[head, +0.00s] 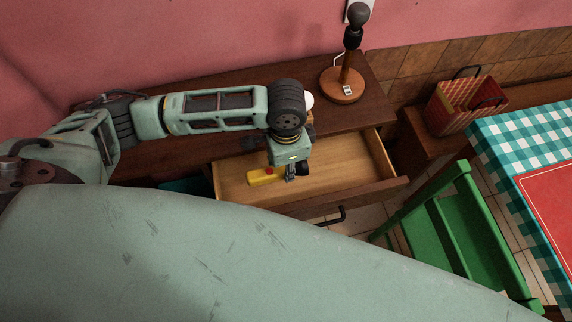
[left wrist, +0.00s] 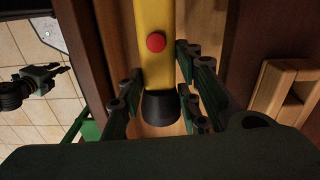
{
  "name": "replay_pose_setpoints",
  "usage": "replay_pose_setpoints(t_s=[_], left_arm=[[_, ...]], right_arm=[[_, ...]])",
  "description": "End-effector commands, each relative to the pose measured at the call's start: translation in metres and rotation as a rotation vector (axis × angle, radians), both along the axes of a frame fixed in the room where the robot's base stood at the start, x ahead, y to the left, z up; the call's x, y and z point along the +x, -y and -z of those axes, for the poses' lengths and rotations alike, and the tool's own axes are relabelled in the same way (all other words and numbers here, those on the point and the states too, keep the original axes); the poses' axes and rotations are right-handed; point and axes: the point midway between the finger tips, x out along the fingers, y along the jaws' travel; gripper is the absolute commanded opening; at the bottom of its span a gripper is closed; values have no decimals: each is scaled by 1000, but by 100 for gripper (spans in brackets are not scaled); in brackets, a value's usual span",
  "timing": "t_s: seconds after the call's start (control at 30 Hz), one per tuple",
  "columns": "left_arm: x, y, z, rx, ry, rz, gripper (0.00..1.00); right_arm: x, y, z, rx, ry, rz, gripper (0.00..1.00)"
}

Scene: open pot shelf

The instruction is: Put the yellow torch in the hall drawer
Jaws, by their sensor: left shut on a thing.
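The yellow torch (head: 262,177) lies level in my left gripper (head: 289,174), over the inside of the open drawer (head: 345,160). In the left wrist view the torch (left wrist: 155,60) shows its red button and black end, with the fingers (left wrist: 160,92) closed on both sides of it. The drawer floor is light wood and its bare right part shows. I cannot tell whether the torch touches the floor. A dark jointed part at the left of the left wrist view looks like my right gripper (left wrist: 45,76); its jaws are unclear.
The drawer belongs to a dark wooden table (head: 215,147) with a lamp (head: 343,85) on top. A green chair (head: 455,225), a checked table (head: 520,135) and a red basket (head: 465,103) stand to the right. A pale wooden object (left wrist: 285,90) shows beside the gripper.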

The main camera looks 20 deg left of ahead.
Motion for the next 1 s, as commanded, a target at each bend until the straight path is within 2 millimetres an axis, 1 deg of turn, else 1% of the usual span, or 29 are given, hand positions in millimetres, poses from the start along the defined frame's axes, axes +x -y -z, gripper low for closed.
replay_pose_setpoints(t_s=[0.03,0.13,0.57,1.0], left_arm=[[1,0,7,0,1,0,0],[1,0,10,0,1,0,0],[0,0,10,1,1,-1,0],[0,0,28,1,0,-2,0]], right_arm=[[0,0,9,0,0,0,0],[0,0,13,0,0,0,0],[0,0,13,0,0,0,0],[0,0,17,1,1,0,0]])
